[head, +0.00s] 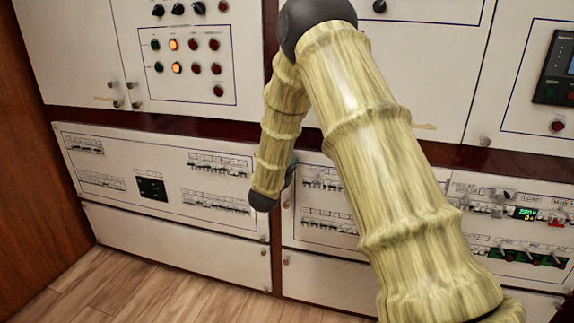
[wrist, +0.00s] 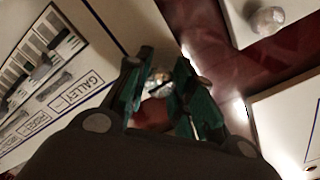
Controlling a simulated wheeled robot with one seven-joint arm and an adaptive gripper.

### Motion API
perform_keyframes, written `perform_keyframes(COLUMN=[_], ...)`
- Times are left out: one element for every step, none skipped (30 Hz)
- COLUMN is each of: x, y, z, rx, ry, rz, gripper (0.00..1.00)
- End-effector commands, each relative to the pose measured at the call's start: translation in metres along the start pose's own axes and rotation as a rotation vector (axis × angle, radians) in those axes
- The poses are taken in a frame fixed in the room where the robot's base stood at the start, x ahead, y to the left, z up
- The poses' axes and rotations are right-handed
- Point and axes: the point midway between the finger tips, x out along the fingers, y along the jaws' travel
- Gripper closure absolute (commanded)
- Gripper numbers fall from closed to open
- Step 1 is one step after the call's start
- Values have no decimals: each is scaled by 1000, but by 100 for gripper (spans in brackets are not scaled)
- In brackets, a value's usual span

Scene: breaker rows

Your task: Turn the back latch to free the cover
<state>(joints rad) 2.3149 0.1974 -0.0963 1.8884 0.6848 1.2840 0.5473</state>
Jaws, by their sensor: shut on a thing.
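A small metal latch (wrist: 158,83) shows between my fingers in the wrist view, at the edge of the white breaker cover (wrist: 85,85). My gripper (wrist: 164,80) has its green-padded fingers on either side of this latch and is shut on it. The fingers hide part of the latch, so its exact angle cannot be told. In the head view my gripper (head: 290,172) is mostly hidden behind my arm, by the gap between the two lower breaker panels.
Another latch (wrist: 265,20) sits on a neighbouring white panel. A row of breaker switches (wrist: 35,70) is on the cover near my gripper. The left breaker panel (head: 160,210) and upper cabinet doors (head: 70,75) stand close around. Open wooden floor (head: 130,290) lies in front.

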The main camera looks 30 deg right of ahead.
Motion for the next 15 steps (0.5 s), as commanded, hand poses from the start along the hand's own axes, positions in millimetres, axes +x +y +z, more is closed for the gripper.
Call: perform_keyframes(x=[1, 1, 1, 1, 1, 1, 1, 1, 1, 1, 1, 1, 1, 1, 1], y=[0, 0, 0, 0, 0, 0, 0, -1, -1, -1, -1, -1, -1, -1, -1], z=[0, 0, -1, -1, -1, -1, -1, -1, -2, -2, -2, -2, -2, -2, -2], rx=[16, 25, 35, 41, 47, 52, 55, 58, 61, 62, 63, 64, 64, 64, 64], ry=[2, 2, 2, 2, 3, 3, 3, 3, 3, 3, 3, 3, 3, 3, 3], rz=[-1, -1, -1, -1, -1, -1, -1, -1, -1, -1, -1, -1, -1, -1, -1], gripper=[100, 100, 100, 100, 100, 100, 100, 100, 100, 100, 100, 100, 100, 100, 100])
